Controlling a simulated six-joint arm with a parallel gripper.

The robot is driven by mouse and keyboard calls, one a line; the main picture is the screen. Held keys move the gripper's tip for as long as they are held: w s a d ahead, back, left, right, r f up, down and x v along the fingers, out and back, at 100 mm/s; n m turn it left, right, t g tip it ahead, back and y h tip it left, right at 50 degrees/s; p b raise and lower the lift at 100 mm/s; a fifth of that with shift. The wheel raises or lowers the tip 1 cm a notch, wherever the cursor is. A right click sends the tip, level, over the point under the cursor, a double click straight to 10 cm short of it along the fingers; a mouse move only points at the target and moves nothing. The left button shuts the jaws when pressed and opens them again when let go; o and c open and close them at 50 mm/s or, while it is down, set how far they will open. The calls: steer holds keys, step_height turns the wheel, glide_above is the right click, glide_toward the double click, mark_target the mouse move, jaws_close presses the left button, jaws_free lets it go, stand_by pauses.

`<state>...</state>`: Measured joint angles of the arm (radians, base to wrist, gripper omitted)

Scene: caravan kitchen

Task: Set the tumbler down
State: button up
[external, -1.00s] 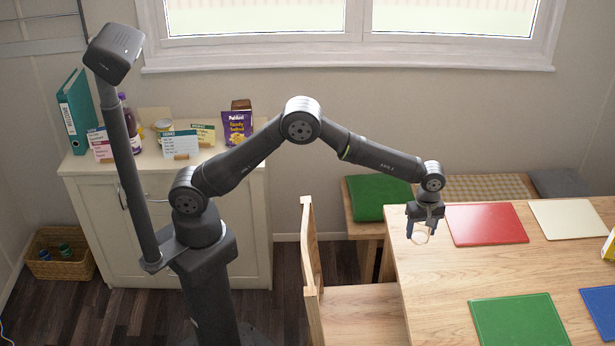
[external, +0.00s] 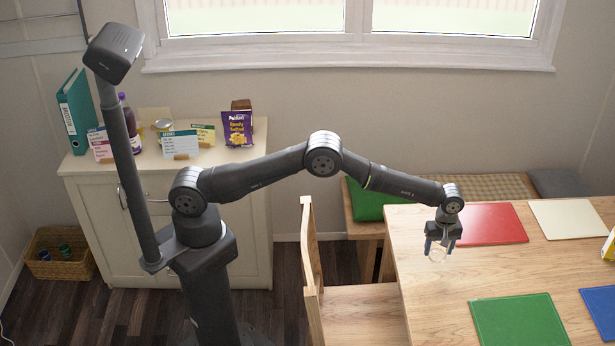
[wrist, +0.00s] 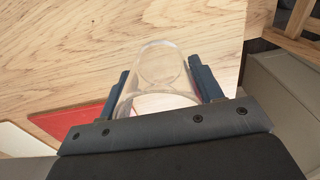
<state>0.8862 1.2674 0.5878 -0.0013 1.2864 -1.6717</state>
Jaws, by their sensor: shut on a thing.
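A clear glass tumbler (wrist: 160,65) is between the two dark blue fingers of my gripper (wrist: 163,92) in the wrist view. My gripper is shut on it. In the external view my gripper (external: 439,249) points down over the wooden table (external: 430,285), near its left edge, with the tumbler (external: 437,256) faint between the fingers. I cannot tell whether the tumbler's base touches the tabletop.
A red mat (external: 490,223) lies just behind and right of my gripper. A white mat (external: 567,219), a green mat (external: 520,322) and a blue mat (external: 604,308) lie farther off. A wooden chair (external: 312,255) stands left of the table. Bare wood lies in front of my gripper.

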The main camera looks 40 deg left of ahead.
mark_target(435, 255)
steer(key=shift+w+f, duration=0.25)
steer(key=shift+f, duration=1.85)
steer(key=shift+a+f, duration=0.1)
steer(key=o, duration=1.1)
steer(key=shift+o, duration=0.2)
step_height(435, 255, up, 12)
